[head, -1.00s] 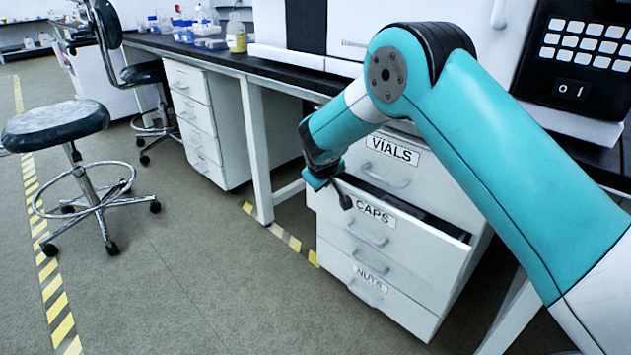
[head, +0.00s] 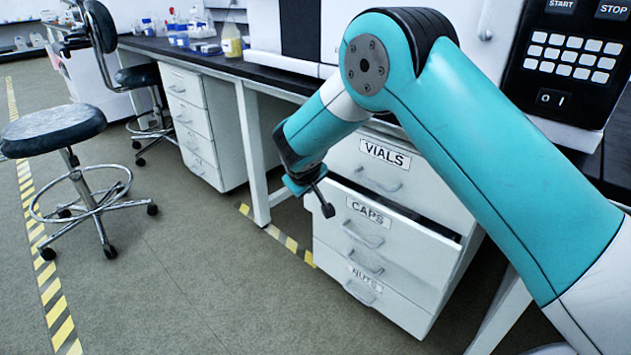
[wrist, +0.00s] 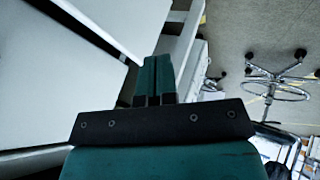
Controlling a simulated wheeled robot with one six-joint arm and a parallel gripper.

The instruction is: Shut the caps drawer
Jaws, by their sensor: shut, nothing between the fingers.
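The caps drawer (head: 388,245) is the white drawer labelled CAPS, below the VIALS drawer (head: 375,170) in the white cabinet. It stands partly open, with a dark gap along its top edge. My gripper (head: 328,210) is shut and empty, just in front of the left end of the caps drawer. I cannot tell whether it touches the drawer front. In the wrist view the closed fingers (wrist: 154,80) point forward, with white panels to the left.
The NUTS drawer (head: 375,293) below looks shut. A bench leg (head: 252,150) stands left of the cabinet. A stool (head: 55,130) stands on the left. The floor in front is clear.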

